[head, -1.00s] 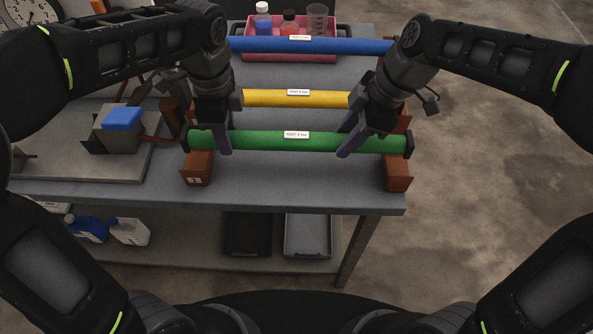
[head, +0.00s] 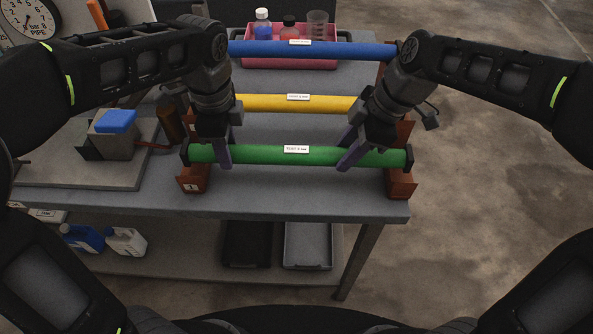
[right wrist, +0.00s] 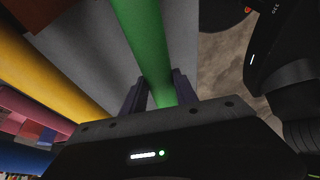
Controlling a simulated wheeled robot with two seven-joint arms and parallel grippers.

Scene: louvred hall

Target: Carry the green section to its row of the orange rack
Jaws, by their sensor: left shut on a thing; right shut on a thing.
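The green section (head: 265,155) is a long tube with dark end caps and a white label, lying level across the front of the orange rack (head: 402,187). Its ends are over or in the front row; I cannot tell whether it rests there. My left gripper (head: 225,155) is shut on the green section near its left end. My right gripper (head: 350,158) is shut on it nearer the right end. In the right wrist view the green section (right wrist: 148,45) passes between the fingers of my right gripper (right wrist: 158,90). The rack's left upright (head: 194,181) also shows.
A yellow section (head: 300,104) and a blue section (head: 300,49) lie in the rows behind. A pink tray (head: 262,63) with bottles stands at the back. A blue-topped grey block (head: 115,130) is on the left. The grey bench's front strip (head: 300,193) is clear.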

